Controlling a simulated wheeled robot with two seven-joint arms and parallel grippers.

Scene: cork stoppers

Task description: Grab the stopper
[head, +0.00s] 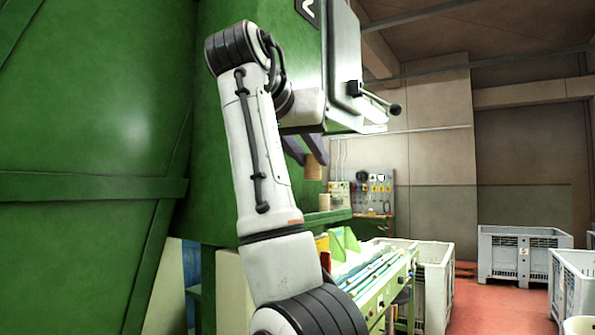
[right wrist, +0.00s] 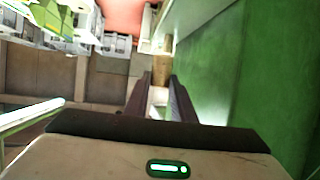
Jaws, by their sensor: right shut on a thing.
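The cork stopper (head: 313,167) is a small tan cylinder at the tips of my right gripper (head: 307,152), close to the green machine. The right gripper's dark fingers point down and are shut on the stopper, which hangs roughly upright. In the right wrist view the stopper (right wrist: 161,62) shows at the far end of the two fingers (right wrist: 160,82), and the fingers hide part of its sides. A second tan cork-like piece (head: 324,202) stands lower down, below the held one. My left gripper is not in view.
The large green machine (head: 95,110) fills the left and stands close beside my right arm. A green-framed bench (head: 385,290) lies below. Grey plastic crates (head: 525,255) stand on the red floor at the right. A tool board (head: 372,192) is behind.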

